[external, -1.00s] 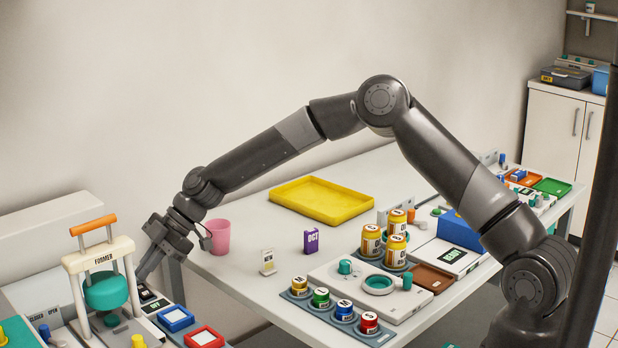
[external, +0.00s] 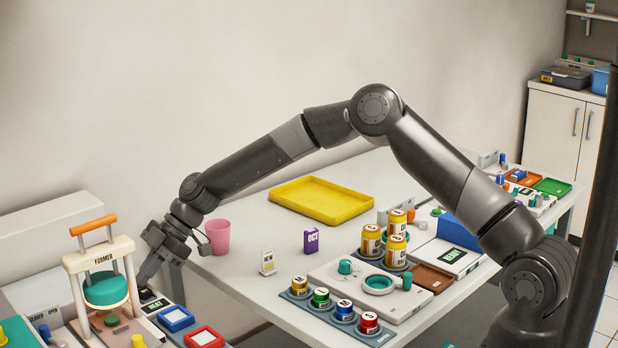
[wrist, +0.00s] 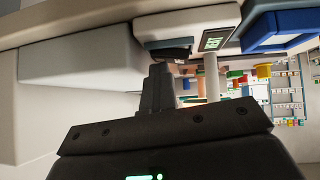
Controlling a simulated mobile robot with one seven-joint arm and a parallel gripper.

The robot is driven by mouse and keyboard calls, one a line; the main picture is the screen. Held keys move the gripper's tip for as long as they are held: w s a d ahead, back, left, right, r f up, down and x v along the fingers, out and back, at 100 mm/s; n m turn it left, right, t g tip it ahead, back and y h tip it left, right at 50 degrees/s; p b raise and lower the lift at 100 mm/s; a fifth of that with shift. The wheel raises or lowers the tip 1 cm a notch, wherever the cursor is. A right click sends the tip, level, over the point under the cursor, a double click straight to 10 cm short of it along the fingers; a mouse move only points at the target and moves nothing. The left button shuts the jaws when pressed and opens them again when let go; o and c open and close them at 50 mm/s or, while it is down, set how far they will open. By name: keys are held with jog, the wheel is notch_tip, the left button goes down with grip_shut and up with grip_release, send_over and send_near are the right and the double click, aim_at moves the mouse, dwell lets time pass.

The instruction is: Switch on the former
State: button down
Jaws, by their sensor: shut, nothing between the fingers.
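The former (external: 100,244) stands at the left, a white frame with an orange handle and a teal round piece (external: 106,290) inside. Its base plate has a brownish tint below that piece. A small dark display (external: 154,305) at its right side shows green letters that look like HEAT; the lit display also shows in the wrist view (wrist: 213,40). My gripper (external: 147,278) is shut and empty, pointing down just right of the former. In the wrist view its fingertips (wrist: 160,68) are at or very near a dark switch piece (wrist: 170,52); contact cannot be told.
Blue (external: 176,318) and red (external: 204,337) square frames lie right of the former. A pink cup (external: 218,236) stands on the table behind my gripper. A yellow tray (external: 321,200), small boxes and several jars are farther right. Wall space above is free.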

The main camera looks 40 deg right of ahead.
jog(key=shift+s+f, duration=0.1)
jog(key=shift+s, duration=0.75)
jog(key=shift+r, duration=0.25)
jog(key=shift+r, duration=0.3)
jog(key=r, duration=0.3)
jog(key=shift+s, duration=0.3)
jog(key=v, duration=1)
jog(key=shift+s, duration=0.3)
jog(key=shift+w+r+t, duration=0.25)
jog(key=shift+w+t, duration=0.05)
jog(key=shift+w, duration=0.35)
